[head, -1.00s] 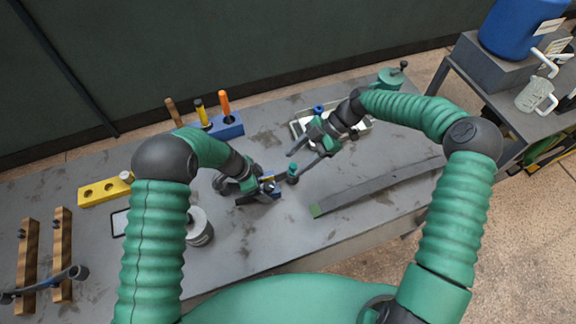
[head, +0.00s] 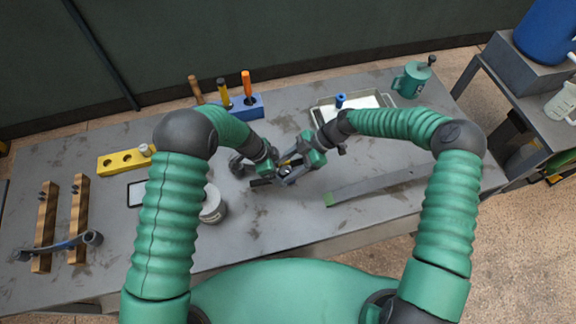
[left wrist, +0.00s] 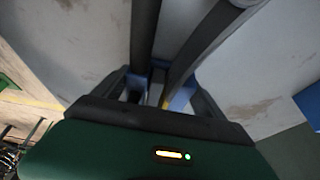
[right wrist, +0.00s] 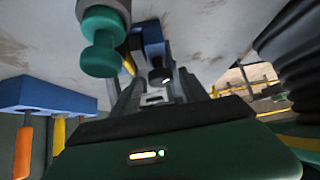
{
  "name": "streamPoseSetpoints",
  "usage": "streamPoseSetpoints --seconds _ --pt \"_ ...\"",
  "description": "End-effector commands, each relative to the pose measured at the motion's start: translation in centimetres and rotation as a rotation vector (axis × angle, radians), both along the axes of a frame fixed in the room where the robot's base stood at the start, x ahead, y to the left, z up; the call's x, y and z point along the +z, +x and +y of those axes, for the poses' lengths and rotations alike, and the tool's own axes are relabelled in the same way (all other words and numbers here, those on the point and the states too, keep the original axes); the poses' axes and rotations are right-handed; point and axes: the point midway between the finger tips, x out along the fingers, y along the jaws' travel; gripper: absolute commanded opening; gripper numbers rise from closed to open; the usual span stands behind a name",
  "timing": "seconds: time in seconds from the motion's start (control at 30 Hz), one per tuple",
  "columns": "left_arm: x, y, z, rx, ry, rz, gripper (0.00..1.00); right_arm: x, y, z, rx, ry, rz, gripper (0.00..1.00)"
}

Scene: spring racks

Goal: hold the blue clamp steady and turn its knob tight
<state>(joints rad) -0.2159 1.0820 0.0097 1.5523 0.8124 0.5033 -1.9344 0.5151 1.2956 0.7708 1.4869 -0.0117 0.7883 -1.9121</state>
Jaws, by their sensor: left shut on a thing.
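The blue clamp (right wrist: 152,36) shows in the right wrist view with its dark round knob (right wrist: 160,76). In the left wrist view blue parts of the clamp (left wrist: 182,98) show between the dark fingers of my left gripper (head: 268,181), which is shut on it. In the head view the two hands mostly hide the clamp. My right gripper (head: 290,174) is at the clamp from the right. In the right wrist view the knob lies between its fingertips; whether they touch it is not clear.
On the bench are a blue tool holder (head: 246,106), a grey tray (head: 318,114), a teal can (head: 411,80), a grey bar (head: 380,186), a light canister (head: 212,206) and a yellow block (head: 122,163).

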Motion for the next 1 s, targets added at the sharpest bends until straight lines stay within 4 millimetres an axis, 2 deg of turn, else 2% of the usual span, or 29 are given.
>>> streamPoseSetpoints --seconds 0.03,0.3,0.37,0.4,0.7,0.97,1.0 --pt "0.07 0.04 -0.04 0.0 -0.001 0.0 0.11 0.04 0.01 0.0 0.0 0.0 0.0 0.44" --pt "0.08 0.04 -0.05 0.0 -0.001 0.0 0.11 0.06 0.06 -0.02 -0.001 0.0 -0.001 0.09" --pt "0.08 0.04 -0.05 0.0 -0.001 0.0 0.11 0.06 0.07 -0.02 -0.001 0.0 -0.001 0.01" --pt "0.08 0.03 -0.05 0.0 -0.001 0.0 0.11 0.07 0.08 -0.03 -0.001 0.0 -0.001 0.0" --pt "0.08 -0.01 -0.08 0.0 -0.002 0.001 0.11 0.09 -0.05 -0.12 -0.129 -0.001 -0.003 0.0" --pt "0.08 -0.05 -0.09 -0.002 -0.002 0.001 0.11 0.11 0.04 -0.11 -0.139 -0.001 -0.004 0.0" --pt "0.08 -0.05 -0.09 -0.002 -0.002 0.001 0.11 0.11 0.05 -0.1 -0.139 -0.001 -0.004 0.37"
